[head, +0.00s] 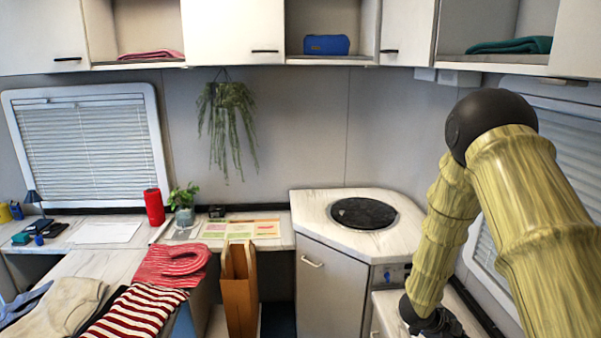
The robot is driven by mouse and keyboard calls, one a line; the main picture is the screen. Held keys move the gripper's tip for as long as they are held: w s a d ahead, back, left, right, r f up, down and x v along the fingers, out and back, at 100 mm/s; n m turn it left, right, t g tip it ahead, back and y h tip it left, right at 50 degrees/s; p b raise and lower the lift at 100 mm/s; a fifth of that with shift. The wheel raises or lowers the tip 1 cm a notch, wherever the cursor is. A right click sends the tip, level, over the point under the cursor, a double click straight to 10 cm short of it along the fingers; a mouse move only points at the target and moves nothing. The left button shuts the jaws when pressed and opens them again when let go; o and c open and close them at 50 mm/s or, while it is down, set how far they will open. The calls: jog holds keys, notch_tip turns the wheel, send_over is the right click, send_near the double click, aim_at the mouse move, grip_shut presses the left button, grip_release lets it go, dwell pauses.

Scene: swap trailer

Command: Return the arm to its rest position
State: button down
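My arm (533,200) comes in from the right edge, bends at a dark elbow joint and reaches down over the low white cabinet at the right. My gripper (445,328) is at the bottom edge of the head view, dark and partly cut off. Its fingertips are not clear, so I cannot tell whether it is open or shut, or whether it holds anything.
A corner counter (410,225) with a round black inset (363,213) stands left of my arm. A brown bag (239,290) and striped clothes (135,312) are farther left. Overhead cabinets (232,33) run along the top. A window (550,130) is behind my arm.

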jog(key=s+a+f+n+y, duration=0.1)
jog(key=s+a+f+n, duration=0.1)
jog(key=s+f+n, duration=0.2)
jog(key=s+a+f+n+t+y, duration=0.1)
jog(key=s+a+f+n, duration=0.1)
jog(key=s+f+n, duration=0.2)
jog(key=s+a+f+n+y, duration=0.1)
jog(key=s+a+f+n, duration=0.2)
jog(key=s+f, duration=0.3)
jog(key=shift+s+n, duration=0.15)
jog(key=shift+n, duration=0.75)
jog(key=s+a+f+n+g+y, duration=0.1)
jog(key=s+a+f+n+y, duration=0.1)
jog(key=s+a+n, duration=0.45)
jog(key=s+a+f+n+g+y, duration=0.1)
jog(key=s+a+f+y, duration=0.15)
jog(key=s, duration=0.75)
jog(key=s+a+f+n+g+y, duration=0.15)
jog(key=s+a+n, duration=0.3)
jog(key=s, duration=0.45)
notch_tip(320, 180, down, 10)
jog(key=w+b, duration=0.1)
jog(key=b, duration=0.9)
jog(key=shift+t, duration=0.45)
jog(key=shift+f, duration=0.1)
